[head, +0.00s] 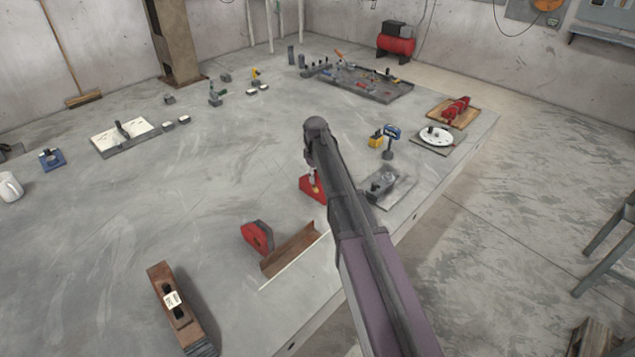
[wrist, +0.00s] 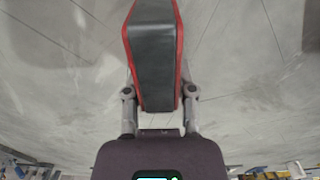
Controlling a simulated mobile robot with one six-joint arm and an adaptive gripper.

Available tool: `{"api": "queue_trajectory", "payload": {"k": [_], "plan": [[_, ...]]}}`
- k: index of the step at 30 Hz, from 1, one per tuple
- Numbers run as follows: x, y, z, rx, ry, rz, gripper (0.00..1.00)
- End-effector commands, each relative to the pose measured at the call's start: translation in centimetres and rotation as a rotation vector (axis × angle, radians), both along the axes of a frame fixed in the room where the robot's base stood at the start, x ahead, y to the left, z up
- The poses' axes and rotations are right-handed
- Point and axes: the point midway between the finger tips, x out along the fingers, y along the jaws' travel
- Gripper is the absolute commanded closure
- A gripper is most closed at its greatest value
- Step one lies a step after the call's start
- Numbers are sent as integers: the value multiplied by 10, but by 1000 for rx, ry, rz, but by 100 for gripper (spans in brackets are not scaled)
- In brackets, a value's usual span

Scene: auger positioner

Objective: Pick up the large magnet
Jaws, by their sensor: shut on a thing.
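The large magnet (wrist: 153,60), a thick block with a dark grey face and red edges, is between the two fingers of my gripper (wrist: 159,92) in the wrist view. The fingers are shut on its sides. In the head view the red magnet (head: 307,188) shows partly under my gripper (head: 314,178), with my arm hiding its right side. I cannot tell whether it touches the bench or hangs just above it. A second red and dark magnet (head: 257,237) stands to the front left, apart from my gripper.
A rusty angle iron (head: 290,250) lies next to the second magnet. A wooden plane (head: 178,310) is at the front. A grey metal plate (head: 398,188) with a fitting lies right of my arm, near the bench edge. The bench left of the magnets is mostly clear.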

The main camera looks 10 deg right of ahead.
Motion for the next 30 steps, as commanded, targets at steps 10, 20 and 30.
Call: {"api": "queue_trajectory", "payload": {"k": [10, 20, 30], "plan": [[1, 0, 6, -2, -1, 0, 100], [0, 0, 27, -1, -1, 0, 100], [0, 0, 59, -1, -1, 0, 100]]}}
